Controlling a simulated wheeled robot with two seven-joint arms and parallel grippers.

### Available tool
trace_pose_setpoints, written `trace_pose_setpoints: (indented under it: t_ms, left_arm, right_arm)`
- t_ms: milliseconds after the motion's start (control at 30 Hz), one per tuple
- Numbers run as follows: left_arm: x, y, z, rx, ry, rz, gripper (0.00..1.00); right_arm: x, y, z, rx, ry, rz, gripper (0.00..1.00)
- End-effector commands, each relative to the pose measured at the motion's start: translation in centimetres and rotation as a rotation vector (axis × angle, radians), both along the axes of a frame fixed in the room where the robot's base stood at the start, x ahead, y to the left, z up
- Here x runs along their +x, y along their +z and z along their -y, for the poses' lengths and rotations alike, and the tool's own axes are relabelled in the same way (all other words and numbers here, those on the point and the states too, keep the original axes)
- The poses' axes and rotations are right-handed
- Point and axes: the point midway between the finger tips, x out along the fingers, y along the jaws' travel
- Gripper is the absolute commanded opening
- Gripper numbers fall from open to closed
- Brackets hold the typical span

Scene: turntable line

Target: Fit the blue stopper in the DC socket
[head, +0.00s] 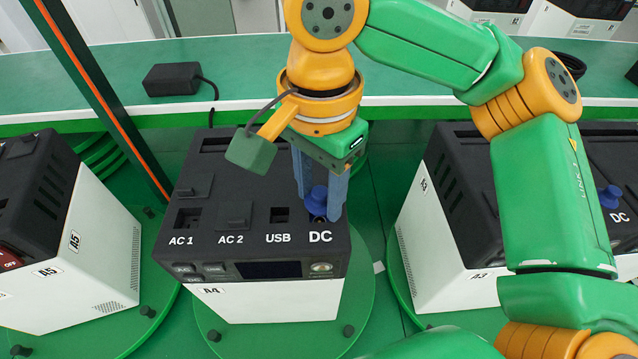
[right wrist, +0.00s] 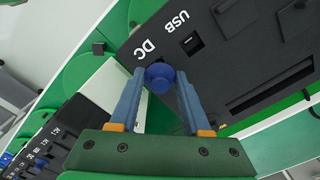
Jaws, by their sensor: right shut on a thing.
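The blue stopper (head: 317,199) is between the fingers of my right gripper (head: 320,212), right at the DC socket of the unit marked A4 (head: 265,298). In the right wrist view the stopper (right wrist: 160,76) shows as a round blue knob with a finger of my right gripper (right wrist: 160,80) on each side, just below the DC label. The DC socket (head: 319,221) is mostly covered by the stopper and fingers; I cannot tell how deep the stopper sits. My left gripper is not in view.
The A5 unit (head: 90,250) stands at left and the A3 unit (head: 450,240) at right, with a blue stopper (head: 610,197) at its DC label. A black adapter (head: 172,79) lies on the green counter behind. A dark post with an orange stripe (head: 105,95) rises left of A4.

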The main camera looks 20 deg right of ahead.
Motion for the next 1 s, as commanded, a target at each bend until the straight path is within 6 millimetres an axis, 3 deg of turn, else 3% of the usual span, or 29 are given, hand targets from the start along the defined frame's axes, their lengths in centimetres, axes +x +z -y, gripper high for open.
trace_pose_setpoints:
  t_ms: [1000]
  left_arm:
    - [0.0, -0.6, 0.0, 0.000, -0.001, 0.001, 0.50]
  right_arm:
    - [0.0, -1.2, 0.0, 0.000, 0.000, 0.001, 0.00]
